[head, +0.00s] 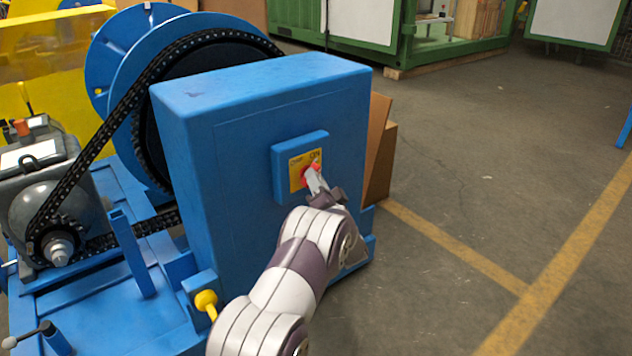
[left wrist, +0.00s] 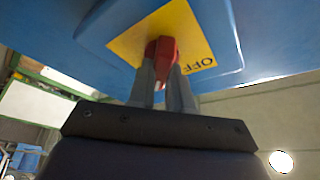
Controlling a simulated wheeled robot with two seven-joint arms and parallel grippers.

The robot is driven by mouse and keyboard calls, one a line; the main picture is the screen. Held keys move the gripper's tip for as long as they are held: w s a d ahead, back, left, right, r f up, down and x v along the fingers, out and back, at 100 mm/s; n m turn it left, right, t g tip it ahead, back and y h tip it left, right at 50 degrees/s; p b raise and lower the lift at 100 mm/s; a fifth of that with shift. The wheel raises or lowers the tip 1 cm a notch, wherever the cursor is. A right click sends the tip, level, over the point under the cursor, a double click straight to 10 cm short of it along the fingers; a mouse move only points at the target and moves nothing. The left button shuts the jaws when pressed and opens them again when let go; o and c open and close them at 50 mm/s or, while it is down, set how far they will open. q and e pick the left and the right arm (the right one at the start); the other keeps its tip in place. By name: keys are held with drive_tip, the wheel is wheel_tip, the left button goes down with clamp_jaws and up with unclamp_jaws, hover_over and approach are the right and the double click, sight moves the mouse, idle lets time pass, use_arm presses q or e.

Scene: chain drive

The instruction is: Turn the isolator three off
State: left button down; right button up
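The isolator is a blue box (head: 283,180) on the side of a large blue cabinet. It has a yellow plate (head: 297,164) and a red handle (head: 309,172). My left gripper (head: 316,180) reaches up to the handle and partly covers it. In the left wrist view the red handle (left wrist: 160,50) sits between the two grey fingers of the left gripper (left wrist: 163,80), which look closed on its sides. The yellow plate (left wrist: 185,40) shows the word OFF to the right of the handle there. My right gripper is not in view.
The blue cabinet (head: 215,150) stands beside a black chain (head: 105,135) and a grey motor (head: 45,195). A yellow knob (head: 206,302) is at the cabinet's lower left. Cardboard (head: 380,160) stands behind the cabinet. The floor (head: 460,150) to the right is clear.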

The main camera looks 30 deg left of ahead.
use_arm(q)
drive_tip(key=shift+n, duration=0.3)
drive_tip(key=shift+w+d+f+n+g+y+b, duration=0.1)
drive_tip(key=shift+n+g+y+b, duration=1.3)
drive_tip(key=shift+n, duration=2.7)
drive_tip(key=shift+w+a+r+n+g+y+b, duration=0.15)
drive_tip(key=shift+n+g+b, duration=0.7)
drive_tip(key=shift+n+g, duration=2.3)
drive_tip(key=shift+d+f+n+g+y+b, duration=0.15)
drive_tip(key=shift+n+g+y+b, duration=0.85)
drive_tip(key=shift+n, duration=4.05)
drive_tip(key=shift+h, duration=0.35)
drive_tip(key=c, duration=1)
unclamp_jaws()
drive_tip(key=shift+c, duration=0.2)
drive_tip(key=shift+d, duration=0.1)
